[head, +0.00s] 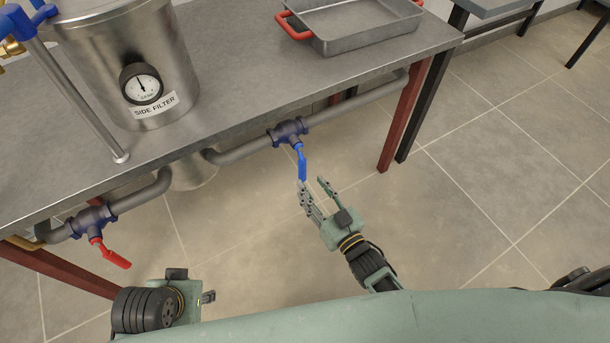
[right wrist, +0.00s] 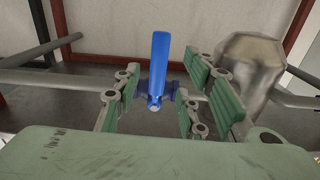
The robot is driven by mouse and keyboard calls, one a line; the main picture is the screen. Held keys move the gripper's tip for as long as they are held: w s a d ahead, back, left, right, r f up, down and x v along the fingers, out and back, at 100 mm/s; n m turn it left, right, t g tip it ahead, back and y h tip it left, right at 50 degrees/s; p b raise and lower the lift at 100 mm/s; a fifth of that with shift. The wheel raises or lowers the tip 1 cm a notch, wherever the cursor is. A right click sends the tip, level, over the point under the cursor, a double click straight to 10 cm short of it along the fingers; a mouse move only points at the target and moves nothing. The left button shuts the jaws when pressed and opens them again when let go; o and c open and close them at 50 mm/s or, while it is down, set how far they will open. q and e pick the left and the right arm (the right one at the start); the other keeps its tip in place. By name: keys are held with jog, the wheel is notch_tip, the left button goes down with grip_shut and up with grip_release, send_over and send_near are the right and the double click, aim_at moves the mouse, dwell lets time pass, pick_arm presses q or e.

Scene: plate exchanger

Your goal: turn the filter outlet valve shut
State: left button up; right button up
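Two lever valves sit on the pipe below the table edge. One has a blue handle (head: 301,163), hanging down from its dark blue body (head: 288,131); the other, at the left, has a red handle (head: 114,258). Neither valve has a readable label. My right gripper (head: 312,184) is open just below the blue handle, whose lower end is close to one finger. In the right wrist view the blue handle (right wrist: 159,65) shows between the spread fingers; contact cannot be told. My left gripper (head: 207,297) is at the bottom left, away from both valves; its fingers are barely visible.
A metal tank (head: 128,60) marked SIDE FILTER, with a gauge (head: 141,84), stands on the steel table (head: 235,100). A grey tray with red handles (head: 350,42) is at the back. A dark red table leg (head: 405,115) stands right of the blue valve. The floor in front is clear.

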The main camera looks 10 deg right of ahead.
jog(key=v, duration=0.5)
jog(key=shift+s, duration=0.25)
